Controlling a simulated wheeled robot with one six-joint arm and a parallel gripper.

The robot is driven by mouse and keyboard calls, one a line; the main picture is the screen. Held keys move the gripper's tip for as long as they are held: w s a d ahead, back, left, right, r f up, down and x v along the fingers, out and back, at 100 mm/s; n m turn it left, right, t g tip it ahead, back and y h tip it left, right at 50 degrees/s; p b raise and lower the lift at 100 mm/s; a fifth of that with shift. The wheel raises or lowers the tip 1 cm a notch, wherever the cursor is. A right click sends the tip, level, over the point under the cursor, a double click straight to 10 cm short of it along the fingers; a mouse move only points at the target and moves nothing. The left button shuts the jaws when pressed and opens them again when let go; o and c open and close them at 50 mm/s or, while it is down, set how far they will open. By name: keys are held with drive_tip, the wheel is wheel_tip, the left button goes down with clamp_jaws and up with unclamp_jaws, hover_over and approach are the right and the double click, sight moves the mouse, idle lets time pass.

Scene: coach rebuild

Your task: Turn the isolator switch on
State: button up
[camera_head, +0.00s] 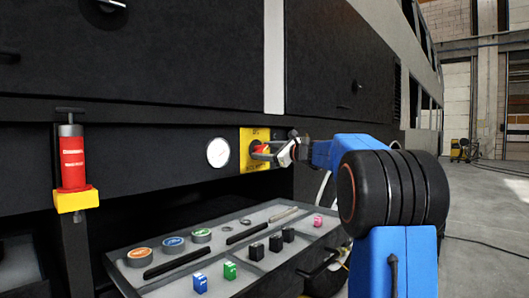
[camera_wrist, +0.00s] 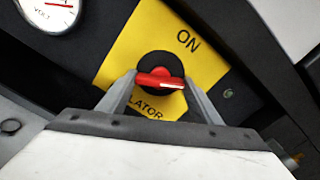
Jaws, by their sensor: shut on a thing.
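The red isolator switch (camera_wrist: 160,78) is a rotary handle on a black round base, set in a yellow plate (camera_wrist: 142,40). The plate reads "ON" above the handle and part of "ISOLATOR" below it. A white mark on the handle lies toward its right end, off the "ON" word. My gripper (camera_wrist: 160,83) is shut on the handle, one finger at each end. In the head view my gripper (camera_head: 264,152) reaches the yellow plate (camera_head: 246,136) from the right and partly covers the red handle (camera_head: 261,149).
A white volt gauge (camera_head: 218,152) sits left of the plate. A red cylinder (camera_head: 73,160) in a yellow bracket hangs at far left. Below, a grey tray (camera_head: 217,265) holds tins, small coloured boxes and dark bars. Open floor (camera_head: 480,205) lies at right.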

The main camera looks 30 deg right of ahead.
drive_tip(key=n, duration=1.1)
drive_tip(key=shift+n, duration=0.4)
drive_tip(key=shift+f, duration=0.1)
drive_tip(key=o, duration=1.1)
drive_tip(key=shift+c, duration=0.2)
drive_tip(key=shift+s, duration=0.1)
drive_tip(key=v, duration=1.7)
